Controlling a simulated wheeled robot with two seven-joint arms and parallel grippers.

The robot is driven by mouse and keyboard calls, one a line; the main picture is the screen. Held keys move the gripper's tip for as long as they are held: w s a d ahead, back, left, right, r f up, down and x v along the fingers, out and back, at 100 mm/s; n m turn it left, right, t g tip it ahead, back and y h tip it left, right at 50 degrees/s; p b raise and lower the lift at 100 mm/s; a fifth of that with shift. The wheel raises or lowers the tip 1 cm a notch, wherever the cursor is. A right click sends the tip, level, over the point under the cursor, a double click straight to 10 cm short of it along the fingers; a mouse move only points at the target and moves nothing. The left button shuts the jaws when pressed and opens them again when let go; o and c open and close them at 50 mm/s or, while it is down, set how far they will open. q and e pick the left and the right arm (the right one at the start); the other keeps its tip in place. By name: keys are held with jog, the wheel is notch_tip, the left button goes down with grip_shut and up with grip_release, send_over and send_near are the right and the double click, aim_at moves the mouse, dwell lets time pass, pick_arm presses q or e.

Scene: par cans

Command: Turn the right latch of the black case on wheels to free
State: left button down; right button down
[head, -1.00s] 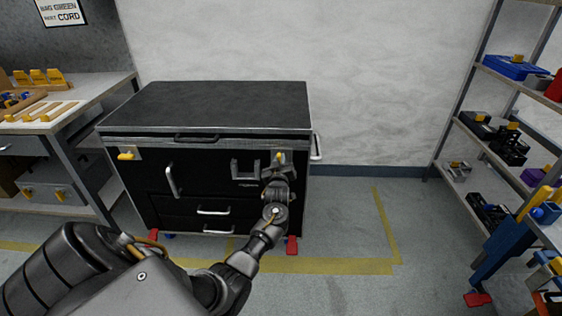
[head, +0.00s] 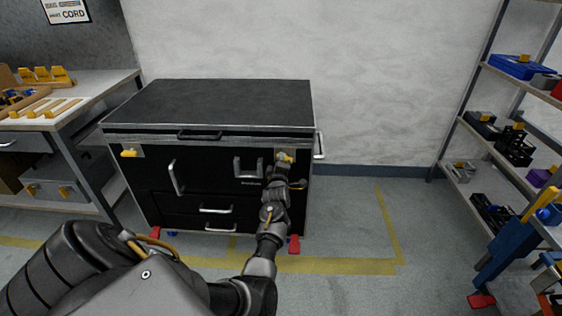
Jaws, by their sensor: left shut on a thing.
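The black case on wheels (head: 215,103) stands against the wall with its lid down. Its right latch (head: 288,155) is a small yellow handle on a grey plate at the upper right of the front. My left gripper (head: 284,158) is shut on this latch, and the fingers hide part of it. The yellow handle appears to lie roughly sideways. The left latch (head: 129,153) is yellow and lies sideways at the upper left of the front. My right gripper is not in view.
A workbench (head: 100,84) with yellow parts stands at the left. A shelf rack (head: 463,121) with bins stands at the right, a blue cart (head: 507,246) in front of it. Red caster pedals (head: 294,245) stick out below the case. The floor right of the case is clear.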

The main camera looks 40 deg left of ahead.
pick_arm(q)
jog(key=n, duration=0.3)
jog(key=shift+f, duration=0.2)
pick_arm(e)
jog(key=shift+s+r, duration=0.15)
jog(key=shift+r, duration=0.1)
pick_arm(q)
jog(key=shift+n, duration=0.3)
jog(key=c, duration=1.5)
grip_release()
jog(key=shift+o, duration=0.5)
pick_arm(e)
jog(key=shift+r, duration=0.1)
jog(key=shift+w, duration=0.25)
